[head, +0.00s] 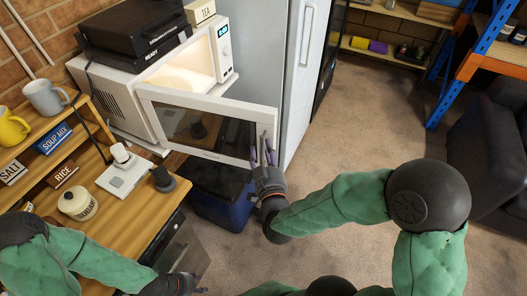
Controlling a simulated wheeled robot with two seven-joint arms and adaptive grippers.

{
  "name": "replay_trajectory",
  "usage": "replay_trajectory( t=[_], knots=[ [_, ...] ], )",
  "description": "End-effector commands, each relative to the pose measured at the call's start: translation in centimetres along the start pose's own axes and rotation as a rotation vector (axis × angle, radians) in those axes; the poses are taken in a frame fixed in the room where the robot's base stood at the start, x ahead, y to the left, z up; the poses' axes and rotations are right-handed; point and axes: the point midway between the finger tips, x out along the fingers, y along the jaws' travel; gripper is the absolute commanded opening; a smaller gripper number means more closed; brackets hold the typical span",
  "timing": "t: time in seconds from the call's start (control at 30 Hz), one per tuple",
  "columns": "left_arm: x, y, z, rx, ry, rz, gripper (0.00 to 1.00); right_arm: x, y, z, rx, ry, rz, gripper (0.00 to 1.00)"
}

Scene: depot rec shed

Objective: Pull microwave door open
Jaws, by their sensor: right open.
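My left gripper (192,288) is low at the bottom edge, by the counter's front and away from the microwave. Its fingers are small and partly hidden by the arm.
Dark boxes (135,25) and a TEA box (200,11) sit on top of the microwave. A sugar jar (78,203) and mugs (45,97) are on the left. A blue bin (220,200) is below the door. A tall fridge (303,70) stands just right. The carpet beyond is clear.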

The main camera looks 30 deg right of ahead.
Motion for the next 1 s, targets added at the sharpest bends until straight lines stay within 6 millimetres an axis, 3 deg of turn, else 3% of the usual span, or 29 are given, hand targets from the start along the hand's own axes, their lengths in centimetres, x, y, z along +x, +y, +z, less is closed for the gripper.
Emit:
replay_trajectory(
  t=[0.33, 0.5, 1.0],
  knots=[
    [0.0, 0.0, 0.0, 0.000, 0.000, 0.000, 0.40, -5.0, -0.1, 0.0, 0.000, 0.002, -0.004, 0.43],
    [0.0, 0.0, 0.0, 0.000, 0.000, 0.000, 0.40, -6.6, -0.1, -0.1, 0.000, 0.002, -0.003, 0.43],
    [0.0, 0.0, 0.0, 0.000, 0.000, 0.000, 0.40, -7.2, 0.0, 0.0, 0.000, 0.001, 0.000, 0.43]
  ],
)
